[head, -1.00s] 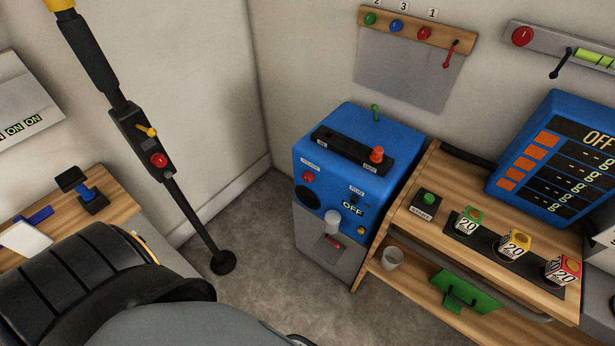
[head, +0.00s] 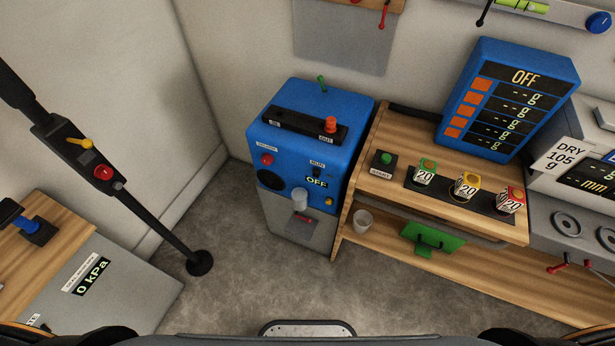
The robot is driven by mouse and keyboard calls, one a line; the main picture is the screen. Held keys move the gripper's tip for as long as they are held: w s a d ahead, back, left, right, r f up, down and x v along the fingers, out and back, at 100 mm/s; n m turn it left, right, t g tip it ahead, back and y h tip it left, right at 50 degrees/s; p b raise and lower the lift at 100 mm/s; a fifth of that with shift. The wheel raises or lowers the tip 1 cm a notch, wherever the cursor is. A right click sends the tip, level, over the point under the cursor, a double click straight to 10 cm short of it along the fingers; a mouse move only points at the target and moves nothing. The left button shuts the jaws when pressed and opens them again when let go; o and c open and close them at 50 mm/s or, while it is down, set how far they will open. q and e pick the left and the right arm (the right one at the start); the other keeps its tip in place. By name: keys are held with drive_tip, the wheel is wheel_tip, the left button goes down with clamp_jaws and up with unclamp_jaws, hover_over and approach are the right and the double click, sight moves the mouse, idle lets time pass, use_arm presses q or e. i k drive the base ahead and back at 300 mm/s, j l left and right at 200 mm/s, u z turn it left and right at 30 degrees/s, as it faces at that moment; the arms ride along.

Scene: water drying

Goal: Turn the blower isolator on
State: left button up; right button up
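A blue machine (head: 318,135) with a grey lower front (head: 297,230) stands on the floor near the room corner. Its front has a red knob (head: 267,160) under a small white label too small to read for certain, a small switch (head: 316,172) under another label, and a display (head: 316,182) reading OFF. I cannot tell for certain which control is the blower isolator. Neither gripper shows.
A black pole (head: 150,208) with a control box stands left. Grey floor (head: 240,290) in front is clear.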

sight(266, 160)
drive_tip(key=k+j+u, duration=0.25)
drive_tip(key=j, duration=0.25)
drive_tip(key=j+u, duration=0.3)
drive_tip(key=j, duration=0.2)
drive_tip(key=j+u, duration=0.25)
drive_tip(key=j, duration=0.25)
drive_tip(key=k, duration=0.05)
